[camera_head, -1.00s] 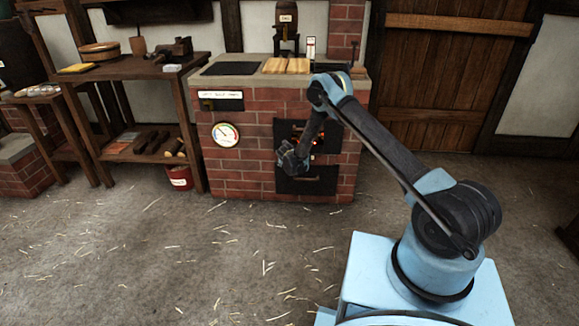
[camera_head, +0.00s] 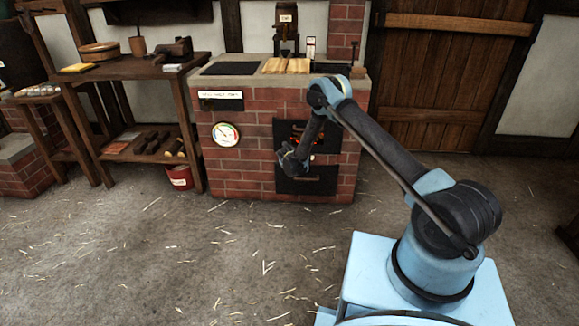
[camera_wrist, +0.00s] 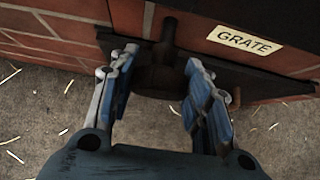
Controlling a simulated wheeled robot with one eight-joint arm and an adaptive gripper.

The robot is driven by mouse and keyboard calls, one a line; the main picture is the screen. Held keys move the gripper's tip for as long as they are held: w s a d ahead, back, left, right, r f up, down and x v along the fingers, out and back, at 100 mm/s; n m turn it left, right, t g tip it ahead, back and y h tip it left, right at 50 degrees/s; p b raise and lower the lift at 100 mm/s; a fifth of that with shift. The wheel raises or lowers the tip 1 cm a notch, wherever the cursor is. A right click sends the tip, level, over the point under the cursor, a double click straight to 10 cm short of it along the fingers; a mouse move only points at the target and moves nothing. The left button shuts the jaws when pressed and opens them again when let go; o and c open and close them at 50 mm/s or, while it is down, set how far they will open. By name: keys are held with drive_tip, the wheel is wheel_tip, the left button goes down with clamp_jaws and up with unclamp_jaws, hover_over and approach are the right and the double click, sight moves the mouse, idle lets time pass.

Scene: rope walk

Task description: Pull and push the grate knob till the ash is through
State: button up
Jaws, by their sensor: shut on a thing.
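The grate knob (camera_wrist: 157,78) is a dark, rounded knob on a short dark rod (camera_wrist: 168,32) below the firebox, beside a label reading GRATE (camera_wrist: 243,40). My gripper (camera_wrist: 160,62) is shut on it, with one blue finger on each side in the wrist view. In the head view my gripper (camera_head: 291,158) is at the front of the brick stove (camera_head: 240,165) and hides the knob. Orange embers glow in the dark firebox opening (camera_head: 285,133) above. I cannot see how much ash lies inside.
The dark lower door (camera_head: 308,186) with a handle is just below my gripper. A round gauge (camera_head: 226,134) is to the left. A red bucket (camera_head: 179,177) stands by the wooden workbench (camera_head: 125,68). The straw-strewn floor (camera_head: 180,260) in front is clear.

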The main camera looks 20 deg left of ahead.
drive_tip(key=s, duration=0.2)
drive_tip(key=s+d, duration=0.1)
drive_tip(key=s, duration=0.2)
drive_tip(key=shift+s+d, duration=0.2)
drive_tip(key=shift+s, duration=0.05)
drive_tip(key=o, duration=1.6)
drive_tip(key=shift+c, duration=0.2)
drive_tip(key=v, duration=1.2)
